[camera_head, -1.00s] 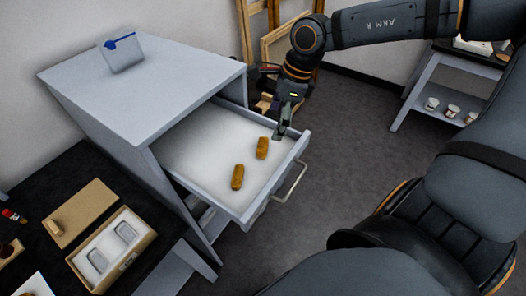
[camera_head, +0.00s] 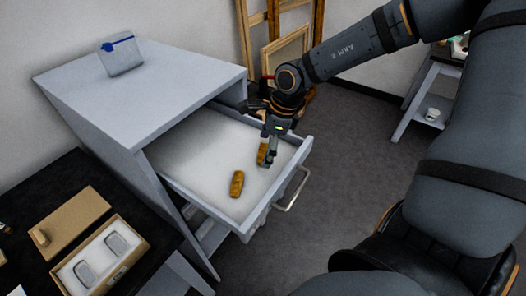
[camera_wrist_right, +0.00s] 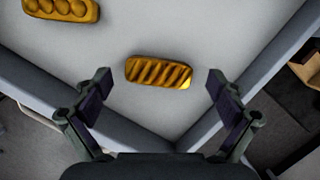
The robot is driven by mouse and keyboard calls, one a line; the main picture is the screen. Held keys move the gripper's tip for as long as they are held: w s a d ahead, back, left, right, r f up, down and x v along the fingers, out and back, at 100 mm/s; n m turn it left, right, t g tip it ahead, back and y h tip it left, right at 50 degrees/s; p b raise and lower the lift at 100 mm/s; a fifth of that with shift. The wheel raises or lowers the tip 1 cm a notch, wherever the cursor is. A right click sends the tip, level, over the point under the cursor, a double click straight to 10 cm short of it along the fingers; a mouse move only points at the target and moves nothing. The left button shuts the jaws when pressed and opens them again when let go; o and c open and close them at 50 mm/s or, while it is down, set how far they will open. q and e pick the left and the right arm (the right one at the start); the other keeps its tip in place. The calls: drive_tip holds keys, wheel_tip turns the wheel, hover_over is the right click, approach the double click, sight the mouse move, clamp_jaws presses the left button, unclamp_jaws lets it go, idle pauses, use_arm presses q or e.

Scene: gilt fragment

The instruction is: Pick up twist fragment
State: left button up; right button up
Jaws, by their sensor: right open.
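The twist fragment (camera_wrist_right: 158,72) is a short gilt bar with slanted grooves and a bright yellow patch at one end. It lies on the white floor of the open drawer. In the head view the twist fragment (camera_head: 261,155) is partly hidden by my right gripper (camera_head: 267,160), which points down at it. In the wrist view my right gripper (camera_wrist_right: 158,80) is open, one finger off each end of the fragment, with visible gaps and nothing held. My left gripper is not in view.
A second gilt fragment with round bumps (camera_head: 237,184) lies nearby in the drawer (camera_head: 205,139); it shows at the wrist view's top left (camera_wrist_right: 62,9). The drawer's raised walls meet at a corner close to the gripper. An open box (camera_head: 138,254) stands lower left.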

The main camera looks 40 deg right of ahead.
drive_tip(key=shift+s, duration=0.15)
drive_tip(key=c, duration=1)
drive_tip(key=shift+r, duration=0.1)
